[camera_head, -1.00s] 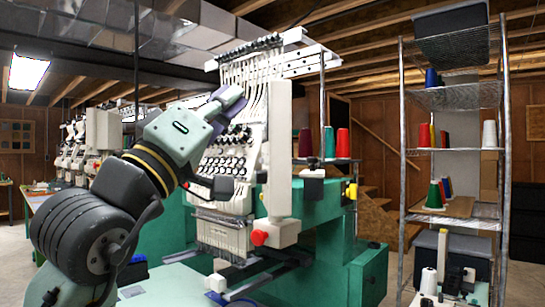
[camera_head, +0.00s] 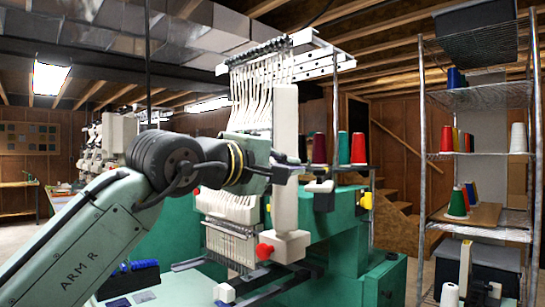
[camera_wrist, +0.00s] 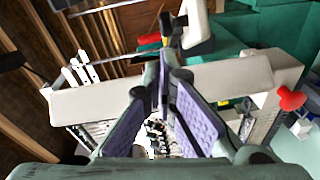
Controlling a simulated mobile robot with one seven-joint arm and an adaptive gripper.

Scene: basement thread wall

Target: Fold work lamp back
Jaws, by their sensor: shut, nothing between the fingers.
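A long white upright bar (camera_head: 286,115) with a red knob (camera_head: 265,251) at its lower end stands at the front of the embroidery machine. I take it to be the work lamp, but cannot be sure. In the wrist view the bar (camera_wrist: 85,104) runs across behind my fingers, with the red knob (camera_wrist: 290,98) at right. My gripper (camera_head: 291,172) crosses in front of the bar at mid height in the head view. Its purple-padded fingers (camera_wrist: 163,57) are shut and empty. Whether they touch the bar cannot be told. The gripper hides part of the bar.
The green machine body (camera_head: 345,240) stands behind, with thread cones (camera_head: 358,149) on its right side. A wire shelf (camera_head: 480,155) with cones and boxes stands at right. Dark blue items (camera_head: 133,277) lie on the table at lower left.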

